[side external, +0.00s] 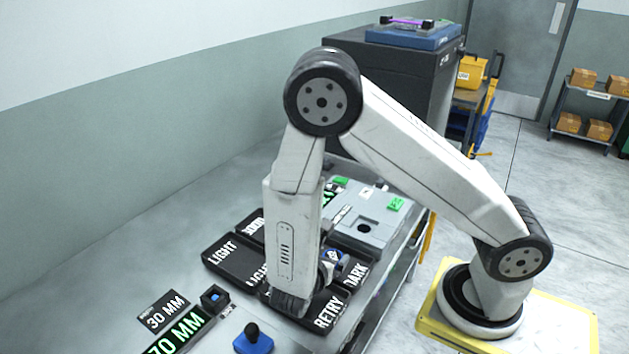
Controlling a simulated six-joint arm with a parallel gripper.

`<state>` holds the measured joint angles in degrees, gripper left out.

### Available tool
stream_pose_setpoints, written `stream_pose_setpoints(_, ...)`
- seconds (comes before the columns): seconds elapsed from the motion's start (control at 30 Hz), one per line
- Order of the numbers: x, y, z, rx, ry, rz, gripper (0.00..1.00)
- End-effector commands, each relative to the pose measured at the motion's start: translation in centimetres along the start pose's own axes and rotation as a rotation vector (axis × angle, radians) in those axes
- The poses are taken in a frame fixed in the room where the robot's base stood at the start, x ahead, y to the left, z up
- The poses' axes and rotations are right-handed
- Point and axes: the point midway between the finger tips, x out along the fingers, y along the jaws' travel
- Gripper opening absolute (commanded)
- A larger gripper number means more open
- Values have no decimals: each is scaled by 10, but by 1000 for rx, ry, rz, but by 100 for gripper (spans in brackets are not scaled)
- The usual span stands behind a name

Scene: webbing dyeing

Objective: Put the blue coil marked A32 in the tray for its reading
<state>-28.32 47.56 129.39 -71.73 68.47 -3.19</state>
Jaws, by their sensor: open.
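A small blue piece with a white mark (334,257) shows just right of my wrist, among the black trays. It may be the blue coil, but its marking is too small to read. My gripper (326,272) is mostly hidden by my forearm, low over the trays, with its fingertips out of sight. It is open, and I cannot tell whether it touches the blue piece. The black trays carry white words: LIGHT (232,268) at the left, DARK (357,270) at the right, RETRY (327,316) at the front. Another tray's label is partly covered by my arm.
A grey panel unit (372,228) with green labels stands behind the trays. In front are a 30 MM sign (163,312), a green-lettered 70 MM sign (180,334), a small black box (215,297) and a blue base with a black knob (252,341). The bench's left side is clear.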

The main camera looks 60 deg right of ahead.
Motion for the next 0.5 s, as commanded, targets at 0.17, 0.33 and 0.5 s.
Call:
stream_pose_setpoints(0.17,-27,1,0,1,1,4,100)
stream_pose_setpoints(0.33,-51,1,0,1,0,4,100)
stream_pose_setpoints(0.5,-70,0,0,0,0,3,100)
